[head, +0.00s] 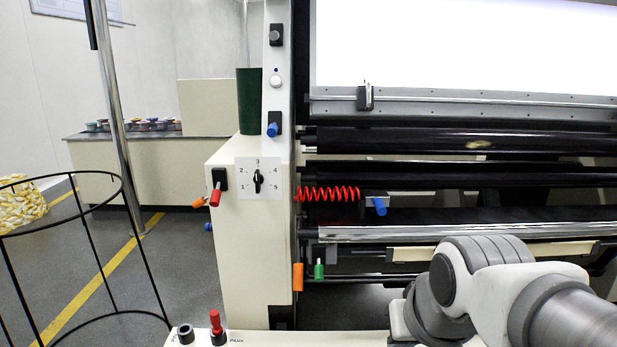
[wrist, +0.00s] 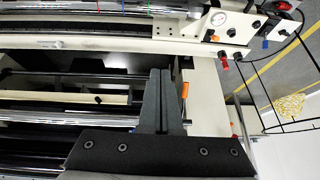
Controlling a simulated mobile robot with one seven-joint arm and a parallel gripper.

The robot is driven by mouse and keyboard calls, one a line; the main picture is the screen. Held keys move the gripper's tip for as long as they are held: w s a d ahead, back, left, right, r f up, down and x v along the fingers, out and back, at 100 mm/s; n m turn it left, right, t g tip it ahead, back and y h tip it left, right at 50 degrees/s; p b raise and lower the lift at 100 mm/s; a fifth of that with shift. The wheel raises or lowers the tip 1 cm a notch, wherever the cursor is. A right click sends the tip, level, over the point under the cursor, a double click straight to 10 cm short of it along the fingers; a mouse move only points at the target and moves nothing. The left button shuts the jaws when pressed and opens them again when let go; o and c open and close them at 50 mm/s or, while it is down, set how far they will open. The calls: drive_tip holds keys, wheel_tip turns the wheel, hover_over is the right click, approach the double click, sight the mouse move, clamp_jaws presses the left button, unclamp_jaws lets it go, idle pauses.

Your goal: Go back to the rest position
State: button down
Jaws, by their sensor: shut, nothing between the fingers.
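My gripper (wrist: 160,74) shows in the wrist view, its two dark grey fingers pressed together with nothing between them. It points toward the cream inspection machine (wrist: 206,95), over the area of its rollers and side post. I cannot tell how far the fingertips are from the machine, but no contact is visible. In the head view my arm's grey and white links are at the lower right, in front of the machine (head: 238,240). The gripper itself is out of the head view.
The machine carries a rotary dial (head: 258,180), a red-handled lever (head: 215,193), a red coiled hose (head: 328,194) and black rollers (head: 450,139). A bright panel (head: 460,45) is above. A black wire-frame stand (head: 90,235) is at left. Grey floor with yellow lines (head: 95,285) lies between.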

drive_tip(key=s+d+r, duration=0.2)
drive_tip(key=s, duration=0.4)
wheel_tip(320, 180, up, 19)
drive_tip(key=p, duration=2)
drive_tip(key=shift+w+a+p, duration=0.2)
drive_tip(key=shift+p, duration=0.1)
drive_tip(key=shift+a, duration=0.2)
